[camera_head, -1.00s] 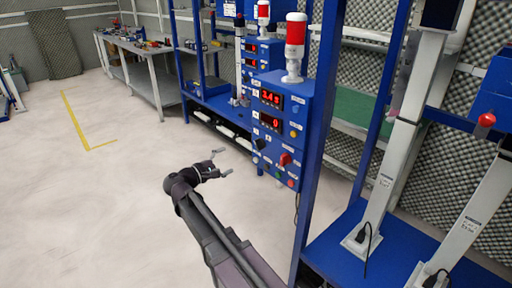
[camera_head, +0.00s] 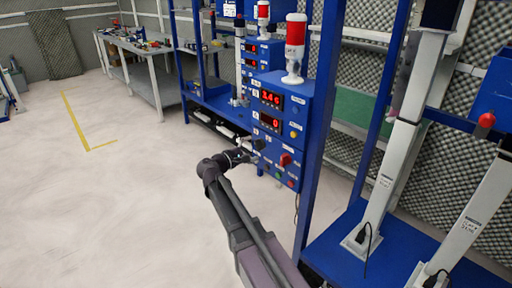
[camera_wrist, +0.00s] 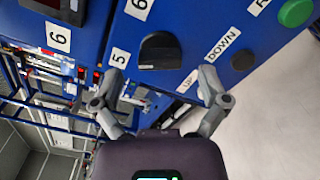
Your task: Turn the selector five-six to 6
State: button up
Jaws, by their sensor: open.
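The black selector (camera_wrist: 160,52) sits on the blue panel in the wrist view, between a "5" label (camera_wrist: 120,57) and a "6" label (camera_wrist: 138,6). I cannot tell which number it points to. My gripper (camera_wrist: 163,76) is open and empty, with its fingertips just short of the selector, one toward each side. In the head view my gripper (camera_head: 248,150) is at the front of the blue control box (camera_head: 276,158), on its left side, largely hiding the selector there.
"UP" and "DOWN" labels (camera_wrist: 222,45), a black button (camera_wrist: 243,60) and a green button (camera_wrist: 296,12) are close to the right fingertip. A red knob (camera_head: 285,159) is on the same panel. A blue post (camera_head: 322,110) stands right of the box. Open floor lies left.

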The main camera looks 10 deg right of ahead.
jog(key=shift+x, duration=1.05)
jog(key=c, duration=1.2)
